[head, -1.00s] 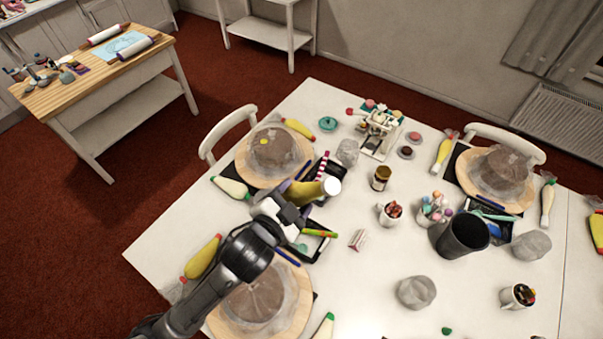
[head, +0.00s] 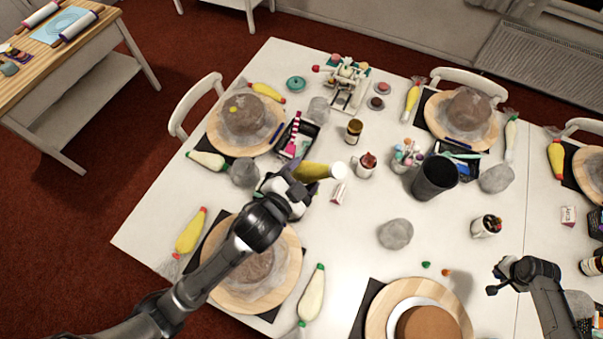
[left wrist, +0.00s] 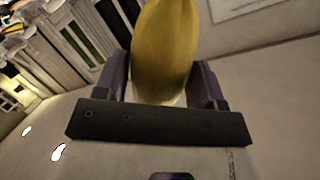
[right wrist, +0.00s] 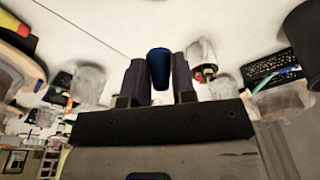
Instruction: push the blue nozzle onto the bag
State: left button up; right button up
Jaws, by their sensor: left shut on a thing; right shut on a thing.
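My left gripper (head: 292,188) is shut on a yellow piping bag (head: 315,171) and holds it above the table. The bag lies roughly level in the head view, its white end (head: 339,171) pointing right. In the left wrist view the bag (left wrist: 164,45) sits between both fingers. My right gripper (head: 497,282) is over the right front of the table. In the right wrist view it is shut on a small dark blue nozzle (right wrist: 158,68), which sticks up between its fingers. The nozzle and the bag are well apart.
Turntables with wrapped cakes stand at the left (head: 215,143), below my left arm (head: 296,285) and at the back right (head: 490,135). A dark cup (head: 434,178), a mug (head: 366,165) and a grey lump (head: 395,234) stand between the grippers. Part of the white table is bare there.

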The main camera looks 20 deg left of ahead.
aim_at(340, 170)
jog(key=s+a+r+m+t+y, duration=0.1)
jog(key=s+a+r+m+y, duration=0.1)
jog(key=a+r, duration=2.2)
jog(key=s+a+r+m+t+y, duration=0.1)
jog(key=s+a+r+y, duration=0.2)
jog(key=a+r, duration=2.2)
jog(key=a+y, duration=0.1)
jog(key=a, duration=0.3)
jog(key=shift+s+m+t, duration=0.4)
jog(key=x, duration=0.4)
jog(key=shift+s+a+f, duration=0.1)
jog(key=shift+s+f, duration=0.05)
jog(key=shift+s, duration=0.1)
jog(key=shift+x, duration=0.95)
jog(key=shift+w+a+f, duration=0.1)
jog(key=shift+a+f, duration=0.2)
jog(key=shift+a, duration=0.1)
jog(key=o, duration=0.8)
jog(key=shift+o, duration=0.2)
jog(key=v, duration=1.2)
